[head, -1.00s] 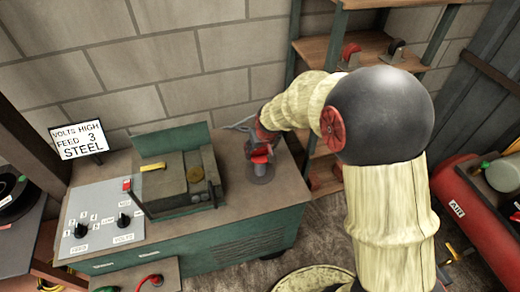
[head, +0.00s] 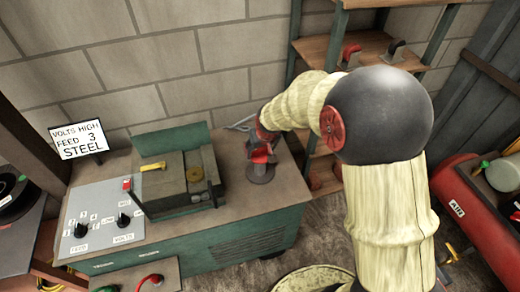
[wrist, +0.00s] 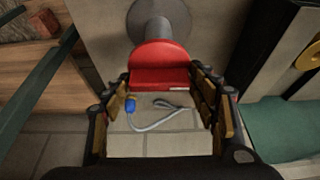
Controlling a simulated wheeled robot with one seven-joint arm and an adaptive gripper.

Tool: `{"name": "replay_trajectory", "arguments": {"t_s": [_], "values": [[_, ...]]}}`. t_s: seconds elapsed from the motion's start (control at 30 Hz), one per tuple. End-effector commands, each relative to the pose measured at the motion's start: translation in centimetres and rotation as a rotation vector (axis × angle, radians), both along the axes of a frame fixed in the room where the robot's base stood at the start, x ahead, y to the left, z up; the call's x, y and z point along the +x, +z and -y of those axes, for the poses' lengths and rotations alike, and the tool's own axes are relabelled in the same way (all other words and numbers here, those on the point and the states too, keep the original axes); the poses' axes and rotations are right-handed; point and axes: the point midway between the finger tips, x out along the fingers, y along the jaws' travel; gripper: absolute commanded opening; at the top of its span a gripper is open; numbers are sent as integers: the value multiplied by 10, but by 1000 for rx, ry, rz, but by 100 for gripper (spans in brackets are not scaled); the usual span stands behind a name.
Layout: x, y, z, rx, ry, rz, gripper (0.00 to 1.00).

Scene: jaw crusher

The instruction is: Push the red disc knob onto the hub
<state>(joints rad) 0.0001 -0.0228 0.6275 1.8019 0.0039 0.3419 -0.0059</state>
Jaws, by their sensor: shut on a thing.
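The red disc knob (wrist: 160,58) is between the two fingers of my gripper (wrist: 160,85) in the wrist view; the gripper is shut on it. The grey hub (wrist: 153,30) is a round post on a wide round foot, directly behind the knob in that view. The knob overlaps the hub's end; I cannot tell whether they touch or how far the knob sits on it. In the head view my gripper (head: 262,147) is over the hub's foot (head: 260,174), at the right part of the bench top, and hides most of the knob.
The green bench (head: 232,205) carries a jaw machine (head: 185,180) left of the hub and a panel with dials (head: 100,222). A blue-tipped grey cable (wrist: 160,122) lies near the wall. A wooden shelf (head: 370,48) stands behind; a red air tank (head: 470,205) is at right.

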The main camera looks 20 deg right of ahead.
Motion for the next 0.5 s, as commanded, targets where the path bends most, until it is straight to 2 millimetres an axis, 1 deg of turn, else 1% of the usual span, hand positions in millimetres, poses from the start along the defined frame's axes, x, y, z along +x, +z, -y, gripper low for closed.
{"name": "replay_trajectory", "arguments": {"t_s": [0.5], "values": [[0, -10, 0, 0, 0, 0, 37]]}}
